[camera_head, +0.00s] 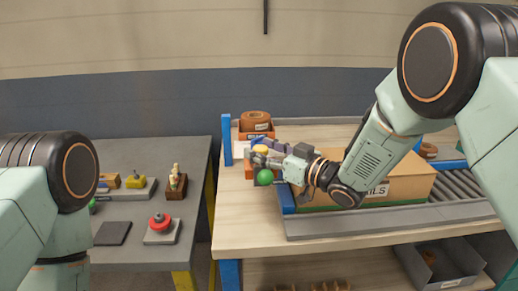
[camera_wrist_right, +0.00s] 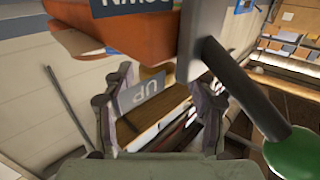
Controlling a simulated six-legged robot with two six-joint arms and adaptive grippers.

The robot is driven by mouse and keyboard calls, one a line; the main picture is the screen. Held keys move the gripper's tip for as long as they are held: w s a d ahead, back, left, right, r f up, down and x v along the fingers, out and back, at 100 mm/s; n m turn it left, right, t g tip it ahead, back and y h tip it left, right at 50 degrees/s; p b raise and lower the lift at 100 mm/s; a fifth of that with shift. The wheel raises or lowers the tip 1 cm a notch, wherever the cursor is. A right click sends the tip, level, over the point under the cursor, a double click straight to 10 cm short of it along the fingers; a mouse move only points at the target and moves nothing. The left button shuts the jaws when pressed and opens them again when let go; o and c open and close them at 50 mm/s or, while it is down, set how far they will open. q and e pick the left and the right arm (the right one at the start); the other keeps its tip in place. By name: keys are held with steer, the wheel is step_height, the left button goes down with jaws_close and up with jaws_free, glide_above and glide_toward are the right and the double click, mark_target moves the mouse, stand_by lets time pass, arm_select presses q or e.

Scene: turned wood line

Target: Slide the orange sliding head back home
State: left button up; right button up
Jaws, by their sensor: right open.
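In the right wrist view an orange body (camera_wrist_right: 115,28), which looks like the sliding head, crosses the top left and carries a grey-blue label with upside-down lettering. A grey plate marked UP (camera_wrist_right: 145,93) and a wood-coloured block lie between the fingers of my right gripper (camera_wrist_right: 157,115). These fingers are apart, and I see no grip on anything. In the head view my right gripper (camera_head: 264,157) is in front of orange parts (camera_head: 249,135) at the bench's left end and partly hides them. A green ball knob (camera_head: 265,177) on a dark rod (camera_wrist_right: 240,88) is beside the gripper. My left gripper is out of view.
A blue post (camera_head: 227,140) stands left of the orange parts. A cardboard box (camera_head: 405,185) and a roller conveyor (camera_head: 462,187) are to the right. A grey table (camera_head: 130,255) on the left holds a red button (camera_head: 159,220) and small fixtures. The bench front (camera_head: 255,232) is clear.

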steer(key=v, duration=1)
steer(key=shift+s+d, duration=0.25)
steer(key=s+d+f+m+g+h+b, duration=0.1)
steer(key=s+d+f+m+h, duration=0.15)
steer(key=f, duration=0.45)
steer(key=s+d+f+m+g+h, duration=0.1)
steer(key=s+d+f+m+h, duration=0.1)
steer(key=s+f+h, duration=0.35)
steer(key=s+d+f+m+g+h+b, duration=0.1)
steer(key=d+f+m, duration=0.2)
steer(key=f, duration=0.6)
steer(key=s+d+f+g+h+b, duration=0.1)
steer(key=s+f+g, duration=0.2)
steer(key=s+f, duration=0.3)
steer(key=s+d+f+m+g+h+b, duration=0.1)
steer(key=s+f+g, duration=0.2)
steer(key=s, duration=1.1)
steer(key=s+d+f+m+g+h+b, duration=0.1)
steer(key=s+f+g+h, duration=0.1)
steer(key=s+f, duration=0.6)
steer(key=s+g, duration=0.1)
steer(key=s, duration=0.1)
steer(key=shift+s+d+f, duration=0.25)
steer(key=shift+s+f, duration=0.1)
steer(key=shift+f, duration=0.05)
